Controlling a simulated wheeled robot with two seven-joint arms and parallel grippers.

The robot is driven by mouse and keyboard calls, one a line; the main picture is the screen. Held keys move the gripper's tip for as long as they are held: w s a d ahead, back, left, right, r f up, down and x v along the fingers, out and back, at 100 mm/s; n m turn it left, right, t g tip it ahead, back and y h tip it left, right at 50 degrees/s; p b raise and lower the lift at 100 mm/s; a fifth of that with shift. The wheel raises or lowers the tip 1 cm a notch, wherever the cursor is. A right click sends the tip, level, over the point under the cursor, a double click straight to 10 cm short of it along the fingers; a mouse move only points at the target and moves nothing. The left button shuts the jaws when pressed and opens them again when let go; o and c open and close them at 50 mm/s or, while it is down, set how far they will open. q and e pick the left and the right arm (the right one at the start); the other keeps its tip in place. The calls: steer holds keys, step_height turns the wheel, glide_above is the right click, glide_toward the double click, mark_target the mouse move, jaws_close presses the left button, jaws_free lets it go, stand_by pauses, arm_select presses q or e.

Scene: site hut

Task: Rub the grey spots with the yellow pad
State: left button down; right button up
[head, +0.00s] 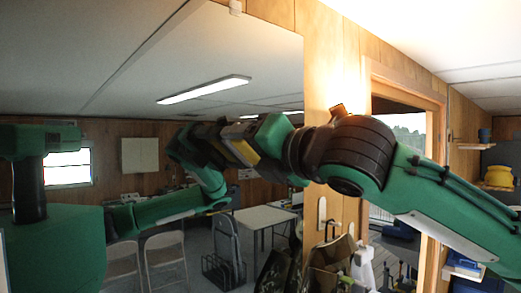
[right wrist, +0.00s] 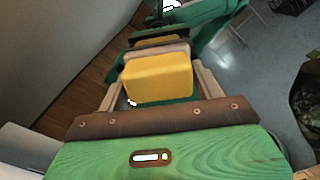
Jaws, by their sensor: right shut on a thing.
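My right gripper (head: 243,141) comes in from the right and is shut on the yellow pad (right wrist: 158,78). In the right wrist view the pad sits squarely between the two fingers, its yellow face clear. The pad is held up in front of a large mirror (head: 270,65) on the wood-panelled wall. The mirror shows my own body, arm and the pad reflected. I cannot tell whether the pad touches the glass. I can make out no grey spots; the arm and gripper cover part of the mirror. My left gripper is not in view.
The mirror ends at a vertical edge beside the wood wall (head: 330,85). A window (head: 408,125) and shelves with a yellow hard hat (head: 497,176) are at the right. Reflected in the mirror are a table (head: 262,216), folding chairs (head: 165,252) and open floor.

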steer(key=shift+s+a, duration=3.25)
steer(key=shift+s, duration=0.05)
glide_toward(189, 151)
steer(key=shift+w+a+b, duration=0.2)
steer(key=shift+w+b, duration=0.1)
steer(key=shift+b, duration=0.15)
steer(key=shift+r, duration=0.1)
steer(key=v, duration=0.3)
